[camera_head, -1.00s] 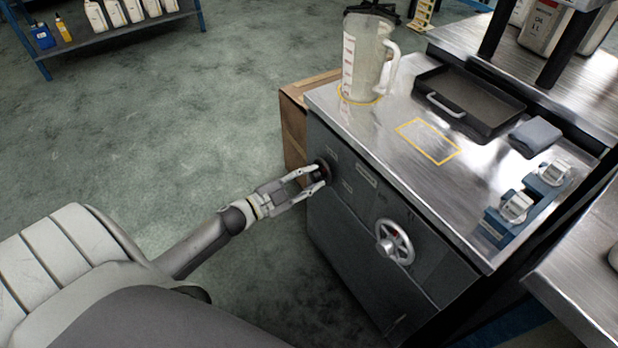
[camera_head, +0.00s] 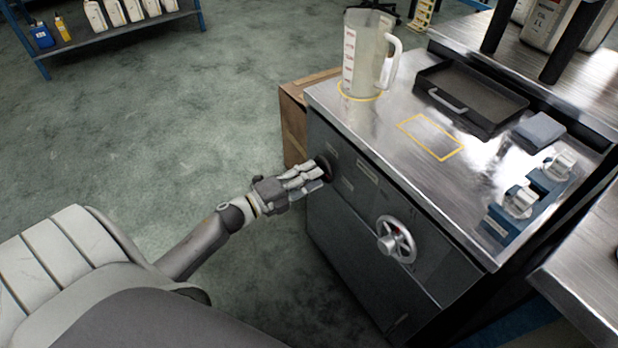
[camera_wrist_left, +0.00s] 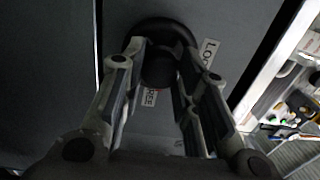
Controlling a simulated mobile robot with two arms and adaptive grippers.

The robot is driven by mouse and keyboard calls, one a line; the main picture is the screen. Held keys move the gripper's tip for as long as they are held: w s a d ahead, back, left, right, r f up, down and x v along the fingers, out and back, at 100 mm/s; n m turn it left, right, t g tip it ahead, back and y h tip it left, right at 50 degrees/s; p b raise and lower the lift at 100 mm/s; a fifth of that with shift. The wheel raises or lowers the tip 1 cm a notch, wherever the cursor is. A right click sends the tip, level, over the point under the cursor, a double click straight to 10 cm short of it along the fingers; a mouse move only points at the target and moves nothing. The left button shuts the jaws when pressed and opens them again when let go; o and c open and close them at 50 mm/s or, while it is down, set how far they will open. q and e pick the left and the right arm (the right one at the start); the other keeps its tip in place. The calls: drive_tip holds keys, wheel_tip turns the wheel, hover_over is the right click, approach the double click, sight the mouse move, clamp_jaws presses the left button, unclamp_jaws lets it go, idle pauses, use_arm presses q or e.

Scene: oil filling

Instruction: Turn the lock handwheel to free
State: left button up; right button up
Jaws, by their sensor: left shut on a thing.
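The lock handwheel (camera_head: 326,168) is a small dark round wheel on the upper left of the grey cabinet front. In the left wrist view, the handwheel (camera_wrist_left: 165,32) shows as a black rim with a hub. A partly covered label reading "LOC" is at its upper right, and a "FREE" label lies below the hub. My left gripper (camera_head: 318,176) reaches it from the left and is shut on it. In the wrist view its two fingers (camera_wrist_left: 160,65) lie on either side of the hub. My right gripper is not in view.
A larger spoked silver handwheel (camera_head: 396,240) is on the same cabinet front, to the right. A clear measuring jug (camera_head: 362,62), a dark tray (camera_head: 470,98) and two blue-based fittings (camera_head: 519,203) stand on the metal top. A wooden box (camera_head: 293,125) stands behind the cabinet's left side.

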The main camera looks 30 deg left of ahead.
use_arm(q)
drive_tip(key=shift+f+m, duration=0.1)
drive_tip(key=shift+m, duration=0.8)
drive_tip(key=o, duration=1)
drive_tip(key=shift+s, duration=0.1)
drive_tip(key=v, duration=1.2)
